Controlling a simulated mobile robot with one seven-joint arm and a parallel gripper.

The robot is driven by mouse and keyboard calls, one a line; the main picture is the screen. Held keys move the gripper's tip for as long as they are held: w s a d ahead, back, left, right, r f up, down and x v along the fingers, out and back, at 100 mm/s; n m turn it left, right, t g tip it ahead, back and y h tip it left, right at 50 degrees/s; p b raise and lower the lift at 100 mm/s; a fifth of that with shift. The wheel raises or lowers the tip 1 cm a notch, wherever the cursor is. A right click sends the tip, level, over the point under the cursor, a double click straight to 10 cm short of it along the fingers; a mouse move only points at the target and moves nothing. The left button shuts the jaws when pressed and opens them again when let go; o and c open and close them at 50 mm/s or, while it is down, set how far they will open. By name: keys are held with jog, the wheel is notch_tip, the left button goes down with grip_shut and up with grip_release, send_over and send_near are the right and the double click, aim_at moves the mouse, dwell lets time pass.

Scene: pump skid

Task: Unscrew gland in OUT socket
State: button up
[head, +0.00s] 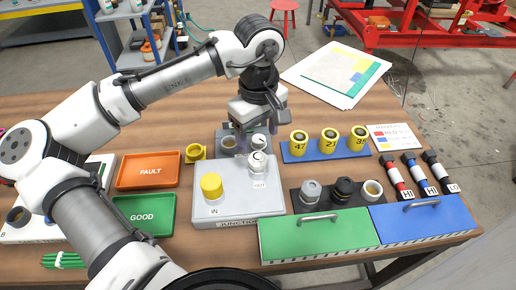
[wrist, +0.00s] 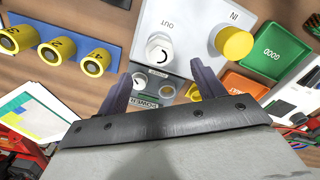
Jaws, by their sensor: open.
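The junction box (head: 237,205) is a light grey box near the middle of the bench. A white gland (head: 258,164) stands upright in its OUT socket, behind the OUT label. In the wrist view the white gland (wrist: 160,48) shows its round top with a dark curved mark, ahead of the fingers. A yellow cap (head: 211,186) sits at the IN socket; it also shows in the wrist view (wrist: 235,42). My gripper (wrist: 163,88) is open and empty, its two dark fingers apart. In the head view it hangs above and behind the box, partly hidden by its own wrist.
A small grey block (head: 229,133) with two round places stands behind the box. An orange FAULT tray (head: 148,171) and green GOOD tray (head: 145,214) lie left. Yellow numbered cylinders (head: 330,138) stand right on a blue strip. Green (head: 317,236) and blue (head: 425,221) lids are in front.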

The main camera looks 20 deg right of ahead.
aim_at(258, 155)
notch_tip(258, 155, down, 8)
jog(key=shift+r+p, duration=0.1)
jog(key=shift+p, duration=0.2)
jog(key=c, duration=1)
jog(key=shift+r+n+p, duration=0.15)
jog(key=shift+n+p, duration=0.4)
jog(key=shift+n, duration=0.55)
jog(key=shift+c, duration=0.2)
jog(key=shift+n+p, duration=0.4)
jog(key=shift+n, duration=0.7)
jog(key=shift+n+p, duration=0.6)
jog(key=shift+n, duration=0.4)
jog(key=shift+n+p, duration=0.65)
jog(key=shift+n, duration=0.75)
